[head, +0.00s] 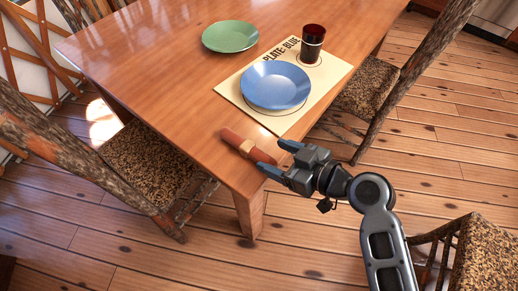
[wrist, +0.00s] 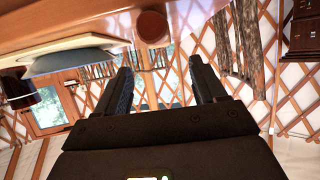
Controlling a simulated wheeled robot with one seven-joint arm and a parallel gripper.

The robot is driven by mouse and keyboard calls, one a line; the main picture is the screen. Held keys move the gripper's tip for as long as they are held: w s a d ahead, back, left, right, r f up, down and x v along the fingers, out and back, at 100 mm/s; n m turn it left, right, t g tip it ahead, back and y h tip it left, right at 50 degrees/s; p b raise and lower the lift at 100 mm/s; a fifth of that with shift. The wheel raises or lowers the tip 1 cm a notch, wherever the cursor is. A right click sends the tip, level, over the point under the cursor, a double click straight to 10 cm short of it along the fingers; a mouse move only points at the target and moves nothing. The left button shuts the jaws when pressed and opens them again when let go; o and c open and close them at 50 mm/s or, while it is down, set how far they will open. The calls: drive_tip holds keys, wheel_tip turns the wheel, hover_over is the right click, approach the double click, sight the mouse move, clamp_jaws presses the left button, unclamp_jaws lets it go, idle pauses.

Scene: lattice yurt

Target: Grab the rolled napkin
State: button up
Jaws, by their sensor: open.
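The rolled napkin (head: 232,138) is a reddish-brown roll with a pale band around its middle. It lies on the wooden table near the front corner. My gripper (head: 273,156) is open at the table's edge, its blue-tipped fingers pointing toward the napkin's near end. In the wrist view the napkin's round end (wrist: 152,28) shows above and between the two fingers of my gripper (wrist: 160,72). The fingers hold nothing. I cannot tell whether the napkin's end reaches between the fingertips.
A blue plate (head: 275,84) and a dark red cup (head: 312,44) stand on a cream placemat (head: 337,73) behind the napkin. A green plate (head: 230,36) is farther back. Chairs stand left (head: 150,165) and right (head: 366,90) of the table (head: 165,65). Another chair (head: 485,260) is at lower right.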

sight(251, 147)
drive_tip(key=shift+p+x, duration=0.85)
drive_tip(key=shift+x, duration=3)
drive_tip(key=shift+f, duration=0.15)
drive_tip(key=shift+c, duration=0.5)
drive_tip(key=c, duration=1)
